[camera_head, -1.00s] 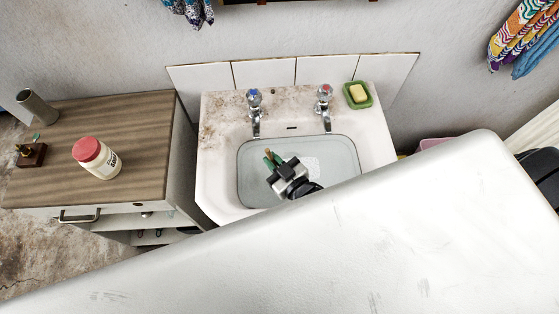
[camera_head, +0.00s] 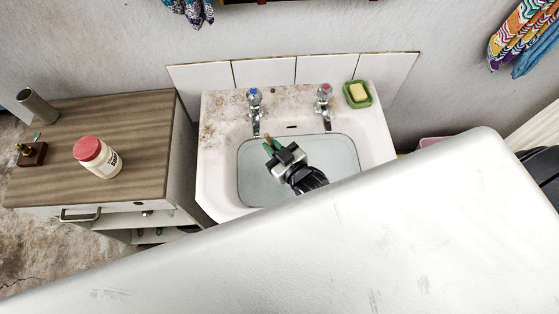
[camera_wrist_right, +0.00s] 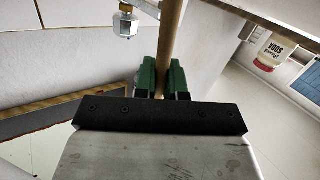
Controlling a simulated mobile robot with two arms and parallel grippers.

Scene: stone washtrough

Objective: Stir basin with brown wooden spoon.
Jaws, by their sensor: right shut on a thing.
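The white basin (camera_head: 209,172) stands against the wall with clear water (camera_head: 340,155) in it. My right gripper (camera_head: 270,146), with green fingers, is over the basin's back left part, near the left tap. In the right wrist view it is shut on the handle of the brown wooden spoon (camera_wrist_right: 171,38), between the green fingers (camera_wrist_right: 163,78). The spoon's far end is out of that view. In the head view the spoon is mostly hidden by the gripper, so I cannot tell how deep it sits in the water. My left gripper is not in view.
Two taps, one blue-marked (camera_head: 254,97) and one red-marked (camera_head: 324,93), stand at the basin's back. A green soap dish (camera_head: 369,100) is at the back right corner. Left is a wooden-topped cabinet (camera_head: 135,130) with a red-lidded jar (camera_head: 98,156).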

